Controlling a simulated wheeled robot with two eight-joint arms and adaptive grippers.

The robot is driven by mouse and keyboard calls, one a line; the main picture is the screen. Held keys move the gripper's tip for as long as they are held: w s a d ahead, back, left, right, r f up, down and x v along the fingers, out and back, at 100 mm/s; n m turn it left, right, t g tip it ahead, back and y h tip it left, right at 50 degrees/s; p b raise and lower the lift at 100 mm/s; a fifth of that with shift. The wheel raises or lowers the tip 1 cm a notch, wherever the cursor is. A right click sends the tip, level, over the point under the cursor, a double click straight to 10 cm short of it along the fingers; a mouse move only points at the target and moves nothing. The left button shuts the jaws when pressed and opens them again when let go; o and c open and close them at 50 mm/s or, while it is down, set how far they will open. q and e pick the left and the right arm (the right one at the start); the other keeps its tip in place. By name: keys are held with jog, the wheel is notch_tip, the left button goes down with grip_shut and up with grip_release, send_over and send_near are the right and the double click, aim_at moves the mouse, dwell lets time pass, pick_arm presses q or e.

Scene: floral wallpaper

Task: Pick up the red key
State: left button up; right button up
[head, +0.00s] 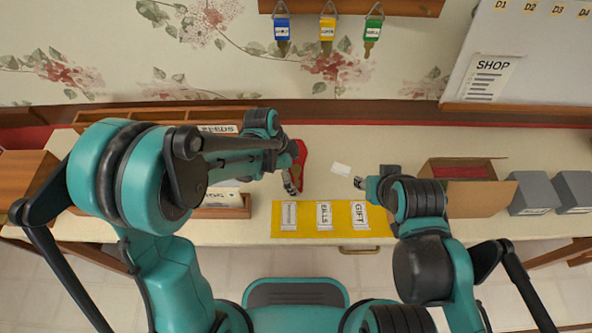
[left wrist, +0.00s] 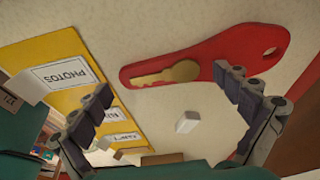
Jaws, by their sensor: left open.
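The red key (head: 302,153), a flat red tag with a gold key shape on it, lies on the counter in the head view, partly behind my left gripper (head: 289,181). In the left wrist view the red key (left wrist: 215,57) lies beyond the fingertips, with its holed end at the upper right. My left gripper (left wrist: 170,105) is open and empty, its fingers spread on either side below the key. My right gripper (head: 360,183) is over the counter to the right of the key; its fingers are too small to judge.
A yellow mat (head: 342,233) with labelled cards lies in front of the key. A small white block (head: 341,169) is to the right. An open cardboard box (head: 463,200) and grey boxes stand further right. Blue, yellow and green key tags (head: 327,31) hang on the wall.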

pick_arm(q)
jog(key=shift+c, duration=0.3)
jog(key=c, duration=1.5)
jog(key=shift+s, duration=0.1)
jog(key=shift+c, duration=0.2)
jog(key=shift+r, duration=0.1)
